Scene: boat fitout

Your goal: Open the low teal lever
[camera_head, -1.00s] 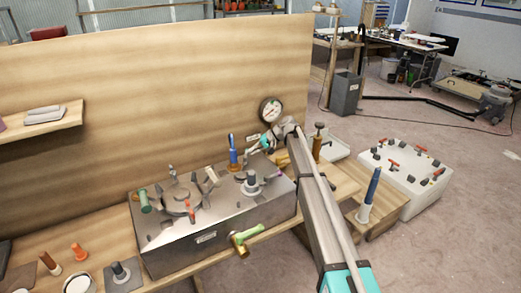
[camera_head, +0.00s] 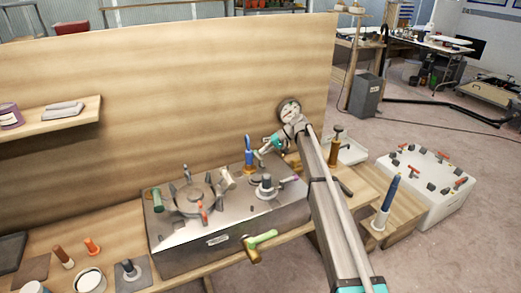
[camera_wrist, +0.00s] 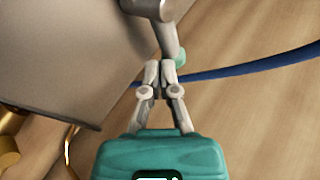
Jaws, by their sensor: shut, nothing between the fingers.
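In the wrist view, my gripper (camera_wrist: 158,76) is shut and empty, its two pale fingertips together. A grey lever arm (camera_wrist: 171,32) with a pale teal tip (camera_wrist: 181,58) comes down from the top, just beyond and right of the fingertips. I cannot tell whether they touch it. In the head view, my gripper (camera_head: 260,154) is at the back right of the metal box (camera_head: 215,240), near an upright blue handle (camera_head: 248,148). The teal-tipped lever cannot be made out there. A light green handle on a brass valve (camera_head: 262,239) is at the box's front.
Several fittings stand on the box, including a dark green handle (camera_head: 157,200). In the wrist view, a blue line (camera_wrist: 255,66) crosses behind the fingers, and brass parts (camera_wrist: 8,150) show at lower left.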

